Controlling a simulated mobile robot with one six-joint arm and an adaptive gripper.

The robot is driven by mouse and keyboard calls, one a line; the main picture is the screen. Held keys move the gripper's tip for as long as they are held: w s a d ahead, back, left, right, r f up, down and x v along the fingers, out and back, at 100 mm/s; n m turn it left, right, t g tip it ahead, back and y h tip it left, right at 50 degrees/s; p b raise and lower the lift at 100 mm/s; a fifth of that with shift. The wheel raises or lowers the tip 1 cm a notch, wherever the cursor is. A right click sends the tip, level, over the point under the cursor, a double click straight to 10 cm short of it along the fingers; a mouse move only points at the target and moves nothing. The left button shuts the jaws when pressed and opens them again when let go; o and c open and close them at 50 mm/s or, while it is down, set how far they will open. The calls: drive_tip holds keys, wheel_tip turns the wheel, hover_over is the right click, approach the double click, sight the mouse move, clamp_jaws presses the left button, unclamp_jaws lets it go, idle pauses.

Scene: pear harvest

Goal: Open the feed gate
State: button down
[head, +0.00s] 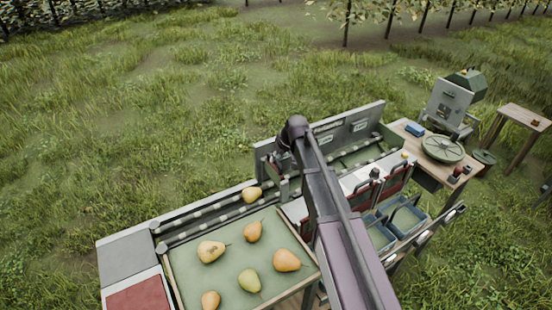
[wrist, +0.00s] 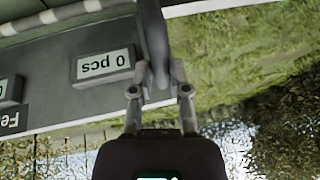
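The feed gate cannot be picked out with certainty. In the wrist view a grey upright bar (wrist: 154,35), possibly its handle, runs down between the two fingers of my gripper (wrist: 160,78). The fingers stand apart on either side of its lower end; whether they press on it is unclear. Beside it is a dark panel with an upside-down "0 pcs" display (wrist: 103,65) and a cut-off label starting "Fe" (wrist: 14,121). In the head view my arm hides much of the machine's middle, and my gripper (head: 284,180) is small and partly hidden near the grey back panel (head: 264,157).
A green-lined tray (head: 225,262) holds several pears. One pear (head: 252,194) lies on the roller lane behind it. Blue crates (head: 405,218) stand right of my arm. A wooden table with a round green scale (head: 442,148) is at the right. Grass lies open behind.

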drive_tip(key=shift+r, duration=0.1)
drive_tip(key=shift+r+p, duration=1.1)
drive_tip(key=shift+p, duration=0.15)
drive_tip(key=c, duration=0.6)
unclamp_jaws()
drive_tip(key=shift+f+b, duration=0.3)
